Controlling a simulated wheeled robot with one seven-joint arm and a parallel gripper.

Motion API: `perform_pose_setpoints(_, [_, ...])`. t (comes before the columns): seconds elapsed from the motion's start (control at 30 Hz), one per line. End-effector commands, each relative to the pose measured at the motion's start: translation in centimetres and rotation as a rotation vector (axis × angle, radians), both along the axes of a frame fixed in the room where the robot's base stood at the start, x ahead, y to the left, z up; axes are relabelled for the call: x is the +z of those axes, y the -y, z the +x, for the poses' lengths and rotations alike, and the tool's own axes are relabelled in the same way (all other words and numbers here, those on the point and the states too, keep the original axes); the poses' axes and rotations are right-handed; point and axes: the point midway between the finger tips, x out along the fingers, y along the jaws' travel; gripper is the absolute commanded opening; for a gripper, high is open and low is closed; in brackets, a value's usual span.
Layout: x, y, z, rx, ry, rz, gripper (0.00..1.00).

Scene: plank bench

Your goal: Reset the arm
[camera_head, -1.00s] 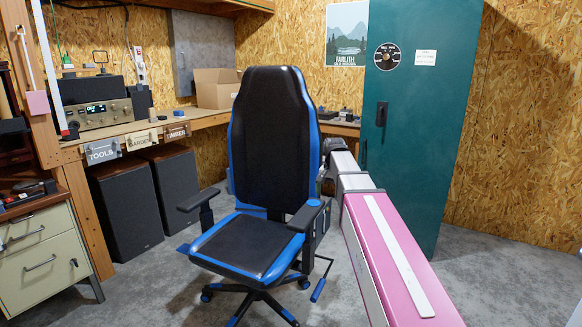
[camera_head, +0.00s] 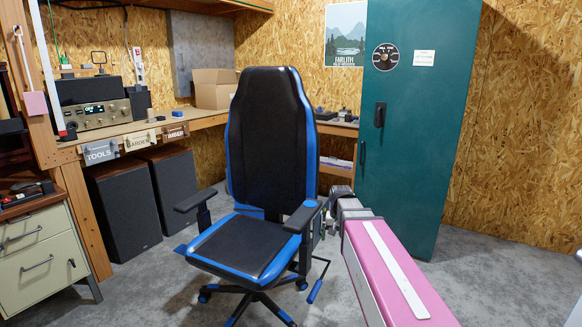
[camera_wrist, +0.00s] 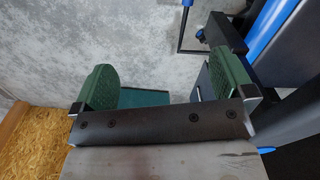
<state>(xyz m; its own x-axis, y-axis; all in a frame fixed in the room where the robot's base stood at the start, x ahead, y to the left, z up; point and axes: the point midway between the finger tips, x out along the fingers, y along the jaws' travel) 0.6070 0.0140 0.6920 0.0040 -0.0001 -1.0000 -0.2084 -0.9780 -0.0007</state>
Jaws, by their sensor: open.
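My gripper shows in the wrist view (camera_wrist: 166,80), with its two green ribbed finger pads wide apart. Only grey floor and a teal strip show between and beyond the pads; nothing is held. In the head view my pink and white arm reaches in from the lower right. Its far end is beside the right side of the black and blue chair (camera_head: 268,135), low near the armrest. The gripper's fingers are not clear there, partly hidden by the chair.
The chair also fills the right of the wrist view (camera_wrist: 298,85), close to one finger. A teal cabinet (camera_head: 405,130) stands behind my arm. A plank bench (camera_head: 130,128) runs along the back, with a cardboard box (camera_head: 214,92) on it. Floor at the right is clear.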

Motion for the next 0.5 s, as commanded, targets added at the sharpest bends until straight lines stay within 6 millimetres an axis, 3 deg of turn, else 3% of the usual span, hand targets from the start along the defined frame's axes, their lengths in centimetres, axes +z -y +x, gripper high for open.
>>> perform_pose_setpoints(0.03, [-1.7, 0.2, -2.1, 0.021, -0.004, 0.000, 1.00])
perform_pose_setpoints(0.2, [-6.4, 0.7, -6.6, 0.097, -0.004, -0.001, 1.00])
perform_pose_setpoints(0.4, [-10.2, 1.2, -11.1, 0.172, -0.002, 0.000, 1.00])
perform_pose_setpoints(0.5, [-11.2, 1.4, -12.3, 0.195, 0.000, -0.001, 1.00])
